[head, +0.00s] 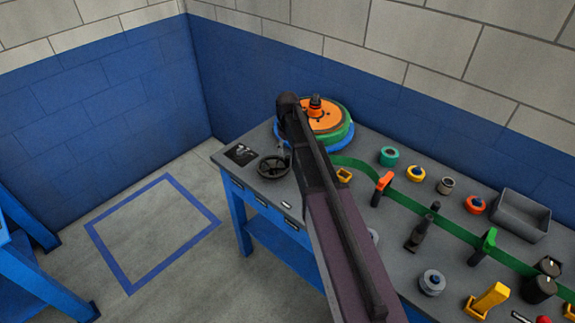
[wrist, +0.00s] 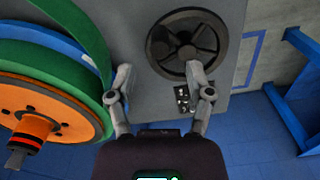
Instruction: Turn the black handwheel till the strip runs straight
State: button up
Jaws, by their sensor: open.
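The black handwheel (head: 273,167) lies flat near the left end of the grey bench top, next to a small dark plate with pale marks (head: 241,154). In the wrist view the handwheel (wrist: 187,43) is whole, with its spoked face toward the camera. My gripper (wrist: 160,72) is open and empty, its right fingertip overlapping the wheel's lower edge in the picture; contact cannot be told. In the head view my arm mostly hides the gripper. The green strip (head: 445,220) leaves the orange, green and blue reel (head: 325,118) and runs right along the bench past upright guides.
An orange guide (head: 381,187) and a green guide (head: 484,246) stand along the strip. Several rolls, a grey bin (head: 521,214), a yellow block (head: 488,299) and black knobs (head: 540,288) crowd the right. The reel (wrist: 40,118) is close left of my gripper.

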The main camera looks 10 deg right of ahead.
aim_at(287, 157)
jog(key=shift+f+b, duration=2.8)
jog(key=shift+f, duration=0.3)
grip_shut()
